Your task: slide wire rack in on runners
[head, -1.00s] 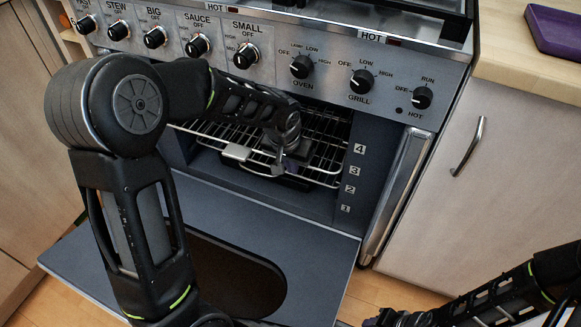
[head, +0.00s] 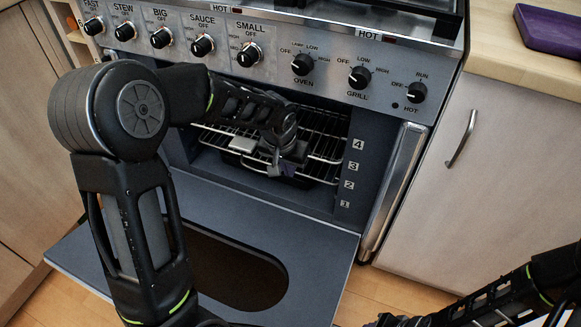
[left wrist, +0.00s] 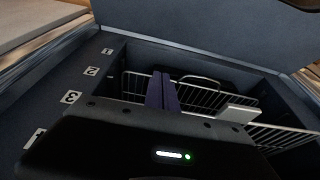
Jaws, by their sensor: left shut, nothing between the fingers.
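The wire rack (head: 326,147) lies inside the open oven, with shiny bars and a pale plate (head: 243,145) at its front edge. It also shows in the left wrist view (left wrist: 206,99), plate included. My left gripper (head: 284,168) is at the oven mouth, by the rack's front edge. Its purple fingers (left wrist: 162,92) are shut together with nothing between them. My left forearm hides part of the rack, and the runners cannot be made out clearly. My right gripper (head: 392,320) is partly in view at the bottom edge, away from the oven; its jaws are unclear.
The oven door (head: 328,262) is folded down in front, with a dark window. Level numbers 1 to 4 mark the oven's right front frame (head: 348,180). The knob panel (head: 325,75) is just above the opening. A purple tray (head: 550,28) lies on the right counter.

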